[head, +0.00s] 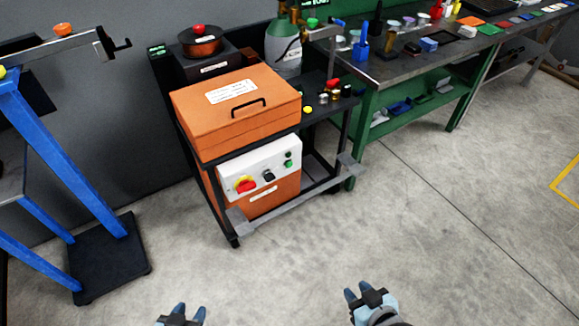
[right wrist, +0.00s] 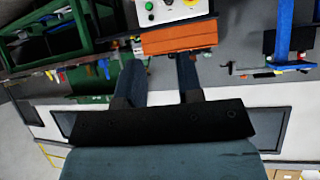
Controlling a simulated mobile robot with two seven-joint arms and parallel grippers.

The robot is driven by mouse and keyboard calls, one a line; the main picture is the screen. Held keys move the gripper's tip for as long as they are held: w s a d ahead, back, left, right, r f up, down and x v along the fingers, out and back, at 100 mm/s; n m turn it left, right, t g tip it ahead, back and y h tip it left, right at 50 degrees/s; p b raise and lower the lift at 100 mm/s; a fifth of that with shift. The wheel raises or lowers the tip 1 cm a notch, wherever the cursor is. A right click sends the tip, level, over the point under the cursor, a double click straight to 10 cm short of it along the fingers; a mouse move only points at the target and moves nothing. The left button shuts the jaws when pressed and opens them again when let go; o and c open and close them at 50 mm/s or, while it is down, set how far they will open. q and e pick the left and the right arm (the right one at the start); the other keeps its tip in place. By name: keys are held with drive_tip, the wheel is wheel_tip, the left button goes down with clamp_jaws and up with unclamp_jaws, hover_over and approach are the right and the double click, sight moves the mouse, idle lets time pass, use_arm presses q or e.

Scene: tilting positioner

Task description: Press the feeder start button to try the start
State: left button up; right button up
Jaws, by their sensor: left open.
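An orange wheeled unit carries a white control panel (head: 240,168) on its front in the head view. I cannot read which is the feeder start. The green button also shows upside down at the top of the right wrist view (right wrist: 150,17). My right gripper (head: 361,292) is low at the front, well apart from the panel; its fingers are spread and empty (right wrist: 161,82). My left gripper (head: 185,315) is open and empty at the bottom edge, partly cut off.
The panel also has a red emergency stop (head: 245,185) on yellow and a black selector (head: 268,175). A grey rail (head: 292,198) runs low in front of the cart. A blue stand (head: 68,150) is at left, a green workbench (head: 425,65) at right. The floor between is clear.

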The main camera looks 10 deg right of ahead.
clamp_jaws()
idle(1.5)
